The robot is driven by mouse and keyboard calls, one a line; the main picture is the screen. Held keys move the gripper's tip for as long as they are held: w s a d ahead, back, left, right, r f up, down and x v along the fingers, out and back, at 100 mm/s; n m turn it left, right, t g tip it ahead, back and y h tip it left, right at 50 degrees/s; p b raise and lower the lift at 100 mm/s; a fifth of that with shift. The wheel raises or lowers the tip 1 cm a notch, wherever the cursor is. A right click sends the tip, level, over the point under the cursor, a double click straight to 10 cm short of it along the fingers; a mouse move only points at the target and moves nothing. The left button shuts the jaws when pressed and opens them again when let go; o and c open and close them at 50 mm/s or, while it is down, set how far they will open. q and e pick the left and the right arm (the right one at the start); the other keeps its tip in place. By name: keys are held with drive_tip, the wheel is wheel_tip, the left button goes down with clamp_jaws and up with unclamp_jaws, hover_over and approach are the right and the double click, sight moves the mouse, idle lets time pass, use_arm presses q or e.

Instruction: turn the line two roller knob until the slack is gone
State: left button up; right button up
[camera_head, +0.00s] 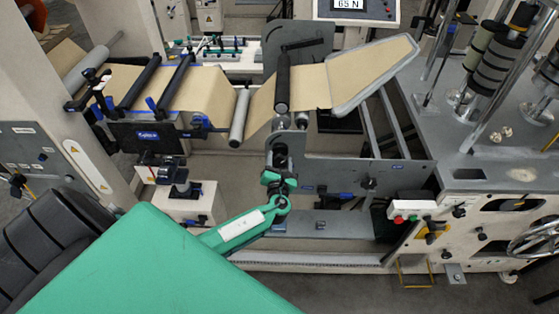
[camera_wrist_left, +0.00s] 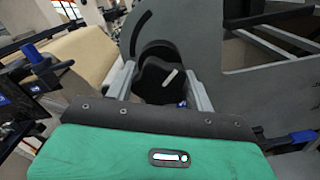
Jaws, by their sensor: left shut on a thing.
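The roller knob (camera_wrist_left: 158,82) is dark, with a white mark on its face, and sits between the two grey fingers of my left gripper (camera_wrist_left: 160,88) in the left wrist view. In the head view my left gripper (camera_head: 279,158) reaches the front side of the grey roller frame and hides most of the knob. It is shut on the knob. The brown kraft web (camera_head: 205,90) runs from the left rollers past a grey roller (camera_head: 239,118) and up under a black roller (camera_head: 282,82). My right gripper is out of view.
A display (camera_head: 350,8) at the top reads 65 N. The grey side plate (camera_head: 350,172) stands right of my gripper. A control box (camera_head: 411,209) with red and green buttons and a handwheel (camera_head: 535,238) are at the right.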

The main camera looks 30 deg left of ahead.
use_arm(q)
drive_tip(key=o, duration=1)
drive_tip(key=shift+c, duration=0.2)
drive_tip(key=shift+s, duration=0.1)
drive_tip(key=shift+s+d, duration=0.25)
drive_tip(key=shift+s, duration=0.05)
drive_tip(key=v, duration=0.6)
drive_tip(key=shift+p, duration=0.4)
